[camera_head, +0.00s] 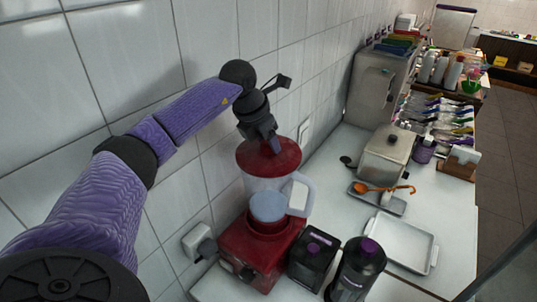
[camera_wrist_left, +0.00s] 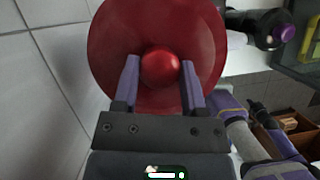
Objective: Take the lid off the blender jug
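The red lid (camera_head: 262,158) is at the top of the clear blender jug (camera_head: 262,187), over its mouth. Whether a small gap lies between lid and rim cannot be told. The jug has a pale handle and stands on the red blender base (camera_head: 260,252). My left gripper (camera_head: 274,143) reaches down to the lid from above. In the left wrist view my left gripper (camera_wrist_left: 160,72) has its two purple fingers on either side of the lid's round red knob (camera_wrist_left: 160,66), close against it. The lid's disc (camera_wrist_left: 120,30) fills the space behind.
A tiled wall is close on the left, with a socket and plug (camera_head: 200,243). Two dark containers (camera_head: 314,256) (camera_head: 357,268) stand right of the base. A white tray (camera_head: 437,262), a metal canister (camera_head: 386,158) and an orange spoon (camera_head: 380,188) are farther right.

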